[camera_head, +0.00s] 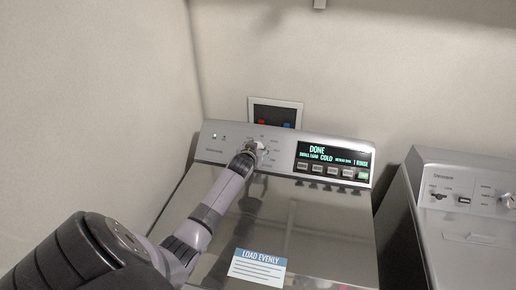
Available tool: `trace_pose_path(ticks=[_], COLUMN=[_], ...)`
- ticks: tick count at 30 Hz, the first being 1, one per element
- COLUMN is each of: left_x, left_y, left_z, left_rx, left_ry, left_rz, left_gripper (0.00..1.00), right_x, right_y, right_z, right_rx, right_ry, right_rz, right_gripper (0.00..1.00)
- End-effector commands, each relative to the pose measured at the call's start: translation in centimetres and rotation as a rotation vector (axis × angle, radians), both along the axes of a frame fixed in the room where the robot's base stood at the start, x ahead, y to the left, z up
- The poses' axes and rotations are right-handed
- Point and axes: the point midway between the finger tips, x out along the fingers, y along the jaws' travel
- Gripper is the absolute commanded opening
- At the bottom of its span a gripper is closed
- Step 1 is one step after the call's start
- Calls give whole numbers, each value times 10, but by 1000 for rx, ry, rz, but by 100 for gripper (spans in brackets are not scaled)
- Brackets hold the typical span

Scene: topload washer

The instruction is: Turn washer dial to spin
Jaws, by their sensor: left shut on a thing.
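The topload washer (310,222) stands in the middle, with a silver control panel (220,150) along its back. The dial (262,146) is on the left half of this panel, ringed by small labels too small to read. My left arm reaches in from the lower left. My left gripper (252,150) is at the dial, shut on it, and covers part of it. The display (335,158) on the panel reads "DONE" with "COLD" and "1 RINSE" below. My right gripper is not in view.
A label reading "LOAD EVENLY" (257,267) lies on the washer lid. A second silver machine (470,230) stands at the right, with a narrow gap between. A wall box (275,113) with red and blue parts is behind the panel. Plain walls stand behind and left.

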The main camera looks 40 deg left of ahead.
Motion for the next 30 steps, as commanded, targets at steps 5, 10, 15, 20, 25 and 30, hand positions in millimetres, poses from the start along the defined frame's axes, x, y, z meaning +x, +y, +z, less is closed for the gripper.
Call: trace_pose_path(ticks=[5, 10, 15, 20, 25, 30], left_x=[0, 0, 0, -1, -1, -1], left_y=[0, 0, 1, 1, 2, 3], left_z=[0, 0, 1, 1, 1, -1], left_rx=[0, 8, 42, 100, 185, 275], left_ry=[0, 4, 23, 55, 101, 150], left_rz=[0, -10, -53, -133, -247, -371], left_gripper=[16, 16, 16, 16, 16, 16], right_x=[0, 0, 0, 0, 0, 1], right_y=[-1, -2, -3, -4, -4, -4], right_z=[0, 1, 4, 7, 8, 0], right_rx=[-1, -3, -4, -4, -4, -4], right_ry=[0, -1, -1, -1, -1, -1], right_rz=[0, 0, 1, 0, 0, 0], right_gripper=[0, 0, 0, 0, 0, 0])
